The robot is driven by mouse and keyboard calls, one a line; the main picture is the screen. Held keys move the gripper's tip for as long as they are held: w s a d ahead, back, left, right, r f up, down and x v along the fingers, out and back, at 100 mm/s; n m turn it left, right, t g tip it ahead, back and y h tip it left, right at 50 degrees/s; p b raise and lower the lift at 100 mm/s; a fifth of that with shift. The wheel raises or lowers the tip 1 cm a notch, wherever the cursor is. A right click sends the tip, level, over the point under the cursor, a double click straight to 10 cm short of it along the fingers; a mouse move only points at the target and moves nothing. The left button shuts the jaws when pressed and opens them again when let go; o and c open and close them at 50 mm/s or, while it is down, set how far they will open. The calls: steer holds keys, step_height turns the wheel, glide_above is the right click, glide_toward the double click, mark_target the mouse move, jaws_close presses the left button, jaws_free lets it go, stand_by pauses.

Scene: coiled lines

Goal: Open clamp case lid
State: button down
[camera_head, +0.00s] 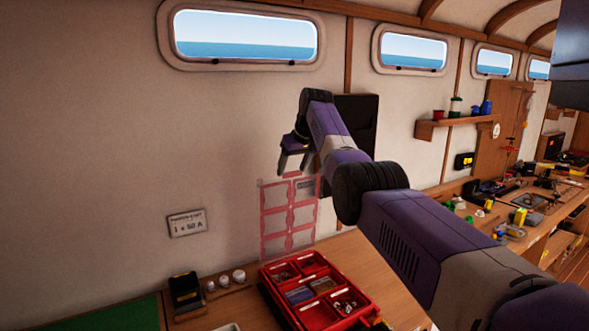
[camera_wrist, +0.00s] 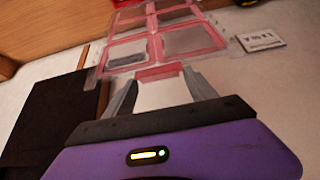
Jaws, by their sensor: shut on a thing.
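The clamp case (camera_head: 318,290) is a red compartment box on the wooden counter, its compartments uncovered. Its lid (camera_head: 290,218) is a clear panel with pink-red ribs. It stands roughly upright at the case's back edge, in front of the wall. My gripper (camera_head: 293,170) is at the lid's top edge in the head view. In the wrist view, the fingers of my gripper (camera_wrist: 160,76) are shut on a pink tab at the lid's near edge, and the lid's panes (camera_wrist: 155,38) stretch away beyond them.
A wall sign (camera_head: 188,222) hangs left of the lid, and a dark wall panel (camera_head: 357,130) is behind my arm. A dark box (camera_head: 185,292) and small white-topped items (camera_head: 225,281) stand left of the case. A cluttered workbench (camera_head: 520,205) runs along the right.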

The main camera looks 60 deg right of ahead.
steer(key=shift+f, duration=0.35)
steer(key=shift+c, duration=1.4)
jaws_free()
steer(key=shift+d, duration=0.1)
steer(key=shift+a+f, duration=0.1)
steer(key=shift+a, duration=0.1)
steer(key=b+v, duration=0.3)
steer(key=v, duration=0.5)
steer(key=shift+d+r, duration=0.2)
steer(key=shift+r, duration=0.15)
steer(key=shift+c, duration=1.2)
